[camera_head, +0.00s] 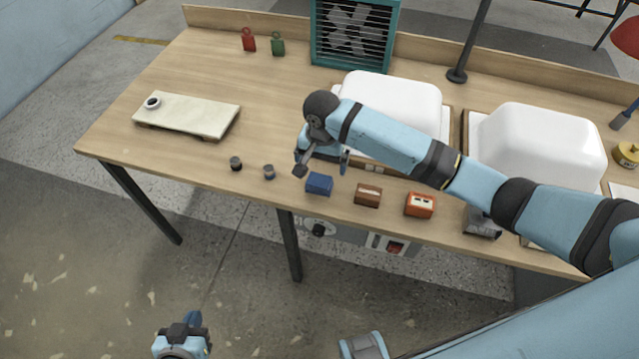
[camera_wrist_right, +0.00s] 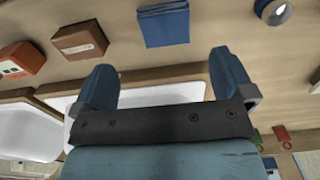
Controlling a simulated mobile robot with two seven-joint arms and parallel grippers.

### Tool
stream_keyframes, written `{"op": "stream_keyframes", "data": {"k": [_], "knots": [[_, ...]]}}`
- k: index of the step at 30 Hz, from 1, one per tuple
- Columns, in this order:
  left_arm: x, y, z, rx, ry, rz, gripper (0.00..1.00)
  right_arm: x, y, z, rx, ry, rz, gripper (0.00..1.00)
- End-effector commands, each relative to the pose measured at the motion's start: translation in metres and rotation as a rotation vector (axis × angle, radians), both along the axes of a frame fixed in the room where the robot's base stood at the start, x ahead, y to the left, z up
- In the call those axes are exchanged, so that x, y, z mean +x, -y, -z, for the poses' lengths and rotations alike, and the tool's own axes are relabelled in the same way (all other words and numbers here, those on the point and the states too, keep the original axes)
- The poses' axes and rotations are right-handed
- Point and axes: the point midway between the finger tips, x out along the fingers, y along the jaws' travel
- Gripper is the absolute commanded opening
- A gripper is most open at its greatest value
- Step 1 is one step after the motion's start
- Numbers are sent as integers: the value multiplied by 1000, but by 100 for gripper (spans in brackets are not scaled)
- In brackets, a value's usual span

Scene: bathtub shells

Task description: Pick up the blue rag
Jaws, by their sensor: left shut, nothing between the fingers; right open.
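The blue rag (camera_head: 319,184) is a small folded block lying on the wooden table near its front edge. In the right wrist view the rag (camera_wrist_right: 163,24) is at the top centre, beyond the fingertips. My right gripper (camera_head: 322,166) is open and empty, above the table just behind the rag. In the right wrist view its two fingers (camera_wrist_right: 162,62) stand wide apart, with the rag ahead of the space between them and not touched. My left gripper (camera_head: 192,319) is shut and empty at the bottom left, over the floor and away from the table.
A brown box (camera_head: 368,195) and an orange box (camera_head: 419,205) stand right of the rag. Two small jars, one dark (camera_head: 235,163) and one bluish (camera_head: 269,171), stand to its left. White tub shells (camera_head: 395,105) (camera_head: 540,145) are behind. A pale board (camera_head: 195,115) lies farther left.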

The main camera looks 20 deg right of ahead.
Motion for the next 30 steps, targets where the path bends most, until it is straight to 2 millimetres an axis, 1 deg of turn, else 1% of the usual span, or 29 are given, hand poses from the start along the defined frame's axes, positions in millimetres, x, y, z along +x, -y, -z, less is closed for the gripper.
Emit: {"op": "stream_keyframes", "data": {"k": [1, 3, 6, 11, 18, 20, 24, 29, 30], "knots": [[0, 0, 0, 1, 0, -1, 0, 0, 0, 10, -1, -2, 1, 100], [0, -1, 1, 1, 0, -2, 0, 0, 0, 22, 0, -1, 0, 100], [1, -1, 1, 2, 2, -2, 0, 0, 0, 32, 0, 0, 0, 100], [1, -2, 1, 2, 2, -2, 0, 1, -1, 42, 1, 1, 0, 100], [1, -2, 0, 3, 2, -2, 0, 3, -5, 77, 1, 1, -1, 100], [1, -2, 1, 3, 2, -2, 0, 3, -5, 83, 0, 0, -1, 100], [1, -2, 1, 3, 2, -2, 0, 3, -5, 90, 2, 3, -3, 100], [1, -2, 1, 3, 1, -1, 0, 3, -5, 90, 2, 3, -3, 100], [1, -2, 1, 3, 1, -1, 0, 3, -5, 90, 2, 3, -2, 95]]}}
